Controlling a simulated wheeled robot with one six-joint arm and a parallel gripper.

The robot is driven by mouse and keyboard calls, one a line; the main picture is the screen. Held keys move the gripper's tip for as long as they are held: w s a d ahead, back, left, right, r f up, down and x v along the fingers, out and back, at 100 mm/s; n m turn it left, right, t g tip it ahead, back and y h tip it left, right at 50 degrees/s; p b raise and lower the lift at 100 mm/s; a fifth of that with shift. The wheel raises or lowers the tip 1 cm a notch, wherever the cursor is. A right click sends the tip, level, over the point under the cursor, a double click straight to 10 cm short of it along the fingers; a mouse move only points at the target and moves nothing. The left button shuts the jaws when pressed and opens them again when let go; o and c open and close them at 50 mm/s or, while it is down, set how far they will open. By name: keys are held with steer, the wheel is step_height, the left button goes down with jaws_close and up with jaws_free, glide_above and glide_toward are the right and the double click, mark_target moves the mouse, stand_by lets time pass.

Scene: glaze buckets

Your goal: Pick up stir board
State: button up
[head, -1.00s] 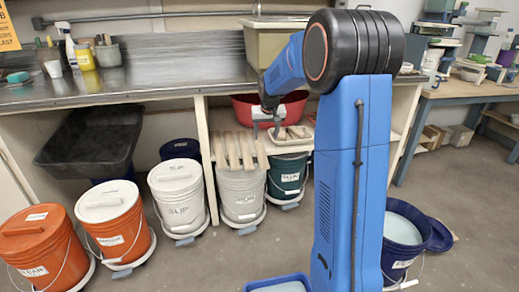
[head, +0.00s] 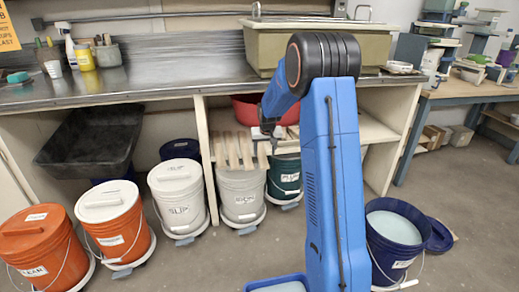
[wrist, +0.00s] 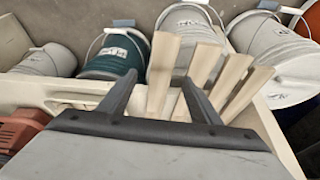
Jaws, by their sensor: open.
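Several pale wooden stir boards (head: 232,150) lie side by side on the shelf under the counter, their ends jutting over its front edge. In the wrist view the boards fan out, with the nearest board (wrist: 162,72) showing between and beyond my fingertips. My gripper (wrist: 157,84) is open and empty. In the head view it is small and partly hidden by my blue arm, just right of the boards (head: 268,130). I cannot tell how far the fingers are above the board.
Lidded buckets stand below the boards: a grey one (head: 240,188), a white one (head: 178,190) and a green one (head: 285,174). A red basin (head: 250,108) sits behind on the shelf. An open dark blue bucket (head: 394,232) stands right of my arm.

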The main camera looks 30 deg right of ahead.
mark_target(263, 160)
steer(key=shift+a+x, duration=0.2)
steer(key=shift+x, duration=2.45)
steer(key=shift+s, duration=0.1)
steer(key=c, duration=1.4)
